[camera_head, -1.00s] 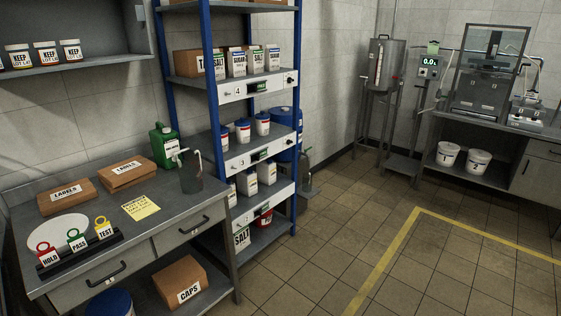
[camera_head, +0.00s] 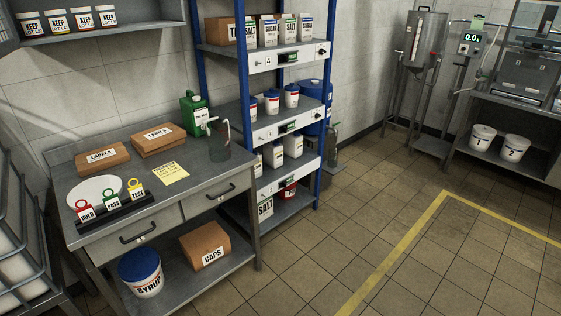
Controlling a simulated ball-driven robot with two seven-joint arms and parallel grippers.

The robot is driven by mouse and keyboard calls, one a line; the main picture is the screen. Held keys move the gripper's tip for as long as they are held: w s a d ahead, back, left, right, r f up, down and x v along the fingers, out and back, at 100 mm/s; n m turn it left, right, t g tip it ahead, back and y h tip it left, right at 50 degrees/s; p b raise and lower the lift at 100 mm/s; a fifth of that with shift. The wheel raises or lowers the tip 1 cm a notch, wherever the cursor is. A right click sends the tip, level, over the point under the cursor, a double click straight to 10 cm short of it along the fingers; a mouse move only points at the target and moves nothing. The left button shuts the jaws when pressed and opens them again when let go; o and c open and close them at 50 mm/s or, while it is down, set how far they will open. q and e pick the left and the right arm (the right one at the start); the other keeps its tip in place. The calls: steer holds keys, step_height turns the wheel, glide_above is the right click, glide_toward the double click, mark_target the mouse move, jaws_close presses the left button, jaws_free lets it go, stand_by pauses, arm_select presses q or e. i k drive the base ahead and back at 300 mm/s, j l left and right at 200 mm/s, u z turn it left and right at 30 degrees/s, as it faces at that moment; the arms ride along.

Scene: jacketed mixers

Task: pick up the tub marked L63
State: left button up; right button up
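I cannot make out the mark L63 on any tub. White tubs with blue lids (camera_head: 271,103) stand on a middle shelf of the blue-posted rack, their labels too small or turned away to read. Several white tubs marked KEEP (camera_head: 57,24) stand on the wall shelf at the upper left. Two white tubs marked 1 (camera_head: 482,138) and 2 (camera_head: 513,148) stand on the low shelf at the right. A larger tub marked SYRUP (camera_head: 141,272) stands under the bench. Neither of my grippers shows.
The bench (camera_head: 195,190) holds boxes, a green jug (camera_head: 196,112), a clear beaker and HOLD, PASS and TEST tags. A CAPS box (camera_head: 205,245) sits below it. A wire rack (camera_head: 22,235) is at the left edge. The tiled floor (camera_head: 420,260) with a yellow line is open.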

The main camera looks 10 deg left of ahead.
mark_target(292, 98)
steer(key=k+j+u, duration=0.1)
steer(key=j+u, duration=0.25)
steer(key=j, duration=0.95)
steer(key=j+u, duration=0.4)
steer(key=j, duration=0.9)
steer(key=i+l+z, duration=0.7)
steer(key=z, duration=0.15)
steer(key=i+l+z, duration=0.1)
steer(key=i+z, duration=0.3)
steer(key=i, duration=0.15)
steer(key=i+l, duration=0.15)
steer(key=i, duration=0.35)
steer(key=i+l+u, duration=0.1)
steer(key=i, duration=0.45)
